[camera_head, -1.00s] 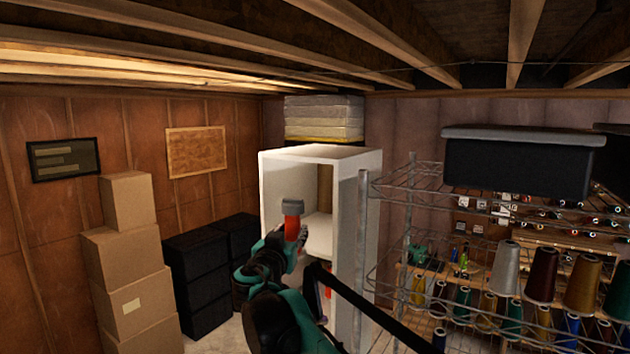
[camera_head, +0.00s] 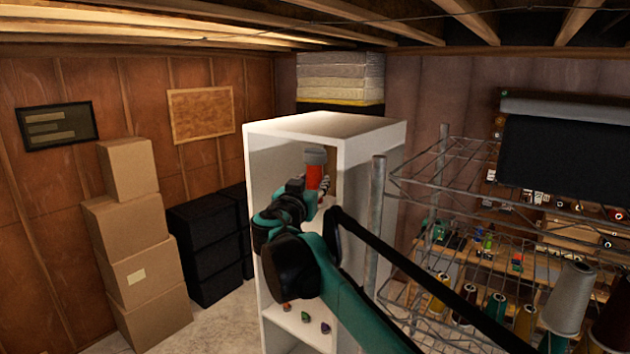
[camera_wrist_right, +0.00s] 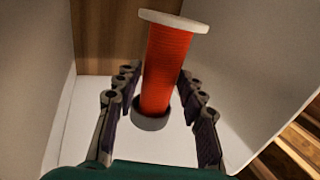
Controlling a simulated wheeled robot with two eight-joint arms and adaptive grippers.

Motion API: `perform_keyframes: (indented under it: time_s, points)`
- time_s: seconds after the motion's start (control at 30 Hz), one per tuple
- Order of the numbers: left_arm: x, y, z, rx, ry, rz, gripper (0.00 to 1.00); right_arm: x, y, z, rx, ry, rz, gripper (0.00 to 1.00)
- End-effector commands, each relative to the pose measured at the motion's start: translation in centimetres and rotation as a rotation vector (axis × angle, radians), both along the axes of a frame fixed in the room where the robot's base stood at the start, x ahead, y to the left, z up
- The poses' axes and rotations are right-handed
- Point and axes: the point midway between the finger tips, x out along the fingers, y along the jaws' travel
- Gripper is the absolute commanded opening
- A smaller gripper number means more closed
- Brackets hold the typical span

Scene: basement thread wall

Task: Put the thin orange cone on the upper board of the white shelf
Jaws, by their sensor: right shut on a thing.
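The thin orange cone (camera_head: 315,175) is an orange-red spool with pale grey ends. My right gripper (camera_head: 320,188) is shut on it and holds it inside the upper opening of the white shelf (camera_head: 335,125). In the right wrist view the cone (camera_wrist_right: 166,70) stands between the two fingers of the right gripper (camera_wrist_right: 158,78), nearly upright and slightly tilted. A white board (camera_wrist_right: 75,120) of the shelf shows behind and below it. I cannot tell whether the cone touches that board. In the head view my arm hides much of the shelf's inside. My left gripper is not in view.
Several small objects (camera_head: 305,317) lie on a lower shelf board. A wire rack (camera_head: 440,175) with thread cones stands close on the right. Cardboard boxes (camera_head: 140,270) and black crates (camera_head: 205,250) stand on the left. Folded cloths (camera_head: 340,78) are stacked behind the shelf.

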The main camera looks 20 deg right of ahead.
Motion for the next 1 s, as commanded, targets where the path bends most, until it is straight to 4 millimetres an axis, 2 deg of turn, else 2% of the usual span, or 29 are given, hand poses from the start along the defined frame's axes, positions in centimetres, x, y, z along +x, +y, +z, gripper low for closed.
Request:
perform_keyframes:
  time_s: [0.5,1.0]
  points:
    - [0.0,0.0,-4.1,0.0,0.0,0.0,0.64,0.0,0.0,-5.6,0.0,0.0,0.0,0.14]
    - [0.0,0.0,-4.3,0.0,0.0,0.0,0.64,0.0,0.0,-6.0,0.0,0.0,0.0,0.14]
